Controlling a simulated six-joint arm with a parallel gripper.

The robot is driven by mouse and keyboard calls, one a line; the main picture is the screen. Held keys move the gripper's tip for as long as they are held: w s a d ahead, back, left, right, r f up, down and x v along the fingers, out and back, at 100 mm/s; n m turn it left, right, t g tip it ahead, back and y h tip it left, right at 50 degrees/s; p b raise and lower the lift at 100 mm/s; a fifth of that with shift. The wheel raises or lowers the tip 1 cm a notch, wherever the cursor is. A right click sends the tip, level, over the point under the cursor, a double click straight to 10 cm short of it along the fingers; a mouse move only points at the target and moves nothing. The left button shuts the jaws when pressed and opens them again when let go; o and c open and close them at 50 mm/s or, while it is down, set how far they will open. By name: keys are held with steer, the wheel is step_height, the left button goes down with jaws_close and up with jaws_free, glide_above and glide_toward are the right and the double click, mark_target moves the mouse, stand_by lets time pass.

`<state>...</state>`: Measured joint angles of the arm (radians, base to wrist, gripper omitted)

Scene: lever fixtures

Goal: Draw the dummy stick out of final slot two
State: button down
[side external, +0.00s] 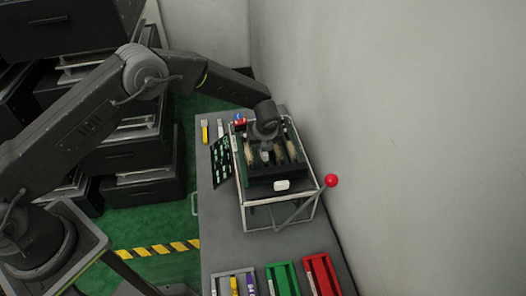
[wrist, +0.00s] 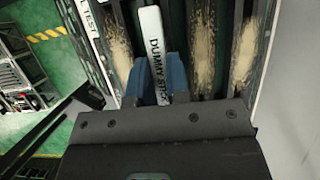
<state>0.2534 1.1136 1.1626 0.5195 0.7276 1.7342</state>
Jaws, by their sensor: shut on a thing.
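The white dummy stick (wrist: 152,42), lettered "DUMMY STICK" in black, shows in the wrist view between the blue fingertips of my gripper (wrist: 158,80). My gripper is shut on it. The stick lies along a dark slot of the test fixture (wrist: 222,40); I cannot tell how deep it sits. In the side view my gripper (side external: 266,150) is over the framed fixture (side external: 282,212), and my wrist hides much of the slots. Slot numbers are not readable.
A lever with a red ball (side external: 331,180) stands at the fixture's right. A green tray (side external: 283,278), a red tray (side external: 321,273) and a grey tray (side external: 233,272) are at the bench's front. A dark board (side external: 221,161) is left of the fixture. A wall rises close on the right.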

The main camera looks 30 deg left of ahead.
steer(key=shift+r, duration=0.2)
stand_by(0.5)
steer(key=shift+r, duration=1.55)
steer(key=shift+r, duration=0.15)
